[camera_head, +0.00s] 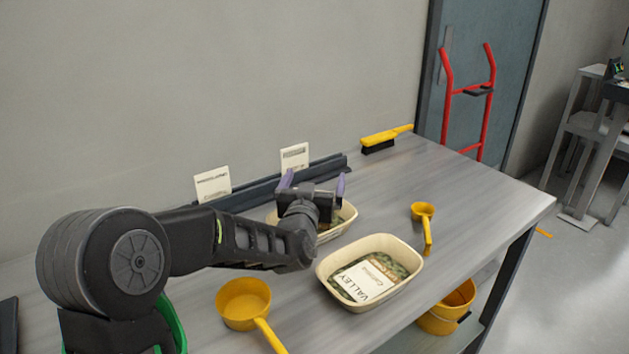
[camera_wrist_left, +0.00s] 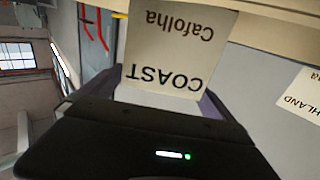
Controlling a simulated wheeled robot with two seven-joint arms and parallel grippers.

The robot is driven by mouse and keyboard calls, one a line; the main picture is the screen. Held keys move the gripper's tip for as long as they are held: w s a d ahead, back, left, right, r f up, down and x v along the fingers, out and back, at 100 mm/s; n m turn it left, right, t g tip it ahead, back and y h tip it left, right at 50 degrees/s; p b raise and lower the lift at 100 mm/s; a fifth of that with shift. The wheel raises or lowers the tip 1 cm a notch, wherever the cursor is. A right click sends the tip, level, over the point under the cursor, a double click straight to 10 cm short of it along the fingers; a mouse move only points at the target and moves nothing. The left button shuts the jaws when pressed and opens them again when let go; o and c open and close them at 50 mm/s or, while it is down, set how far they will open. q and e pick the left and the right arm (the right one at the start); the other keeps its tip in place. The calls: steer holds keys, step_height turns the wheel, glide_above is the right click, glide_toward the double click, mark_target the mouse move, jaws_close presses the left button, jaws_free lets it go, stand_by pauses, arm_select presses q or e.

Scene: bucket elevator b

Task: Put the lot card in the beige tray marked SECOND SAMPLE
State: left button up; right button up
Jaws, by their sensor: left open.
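A white card (camera_head: 295,157) stands upright in a dark rail along the wall. The left wrist view shows a card reading COAST (camera_wrist_left: 172,55) between my left fingers. My left gripper (camera_head: 314,183) is open, its purple fingers just in front of that rail. Another card (camera_head: 213,184) stands further left in the rail; its end letters HLAND (camera_wrist_left: 302,97) show in the wrist view. A beige tray (camera_head: 417,262) in front holds greenish contents and a card reading VALLEY (camera_head: 364,280). A second beige tray (camera_head: 348,214) is partly hidden under my left gripper. I cannot read SECOND SAMPLE on either tray.
The dark rail (camera_head: 330,168) runs along the wall. A yellow brush (camera_head: 384,138) lies beyond its right end. A yellow scoop (camera_head: 423,211) and a yellow pan (camera_head: 243,300) rest on the grey table (camera_head: 490,195). The table's right part is clear. A yellow bucket (camera_head: 446,310) sits below.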

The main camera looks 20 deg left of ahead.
arm_select(q)
steer(key=shift+r, duration=0.1)
step_height(320, 180, up, 7)
steer(key=p, duration=0.4)
steer(key=shift+p, duration=0.3)
stand_by(0.5)
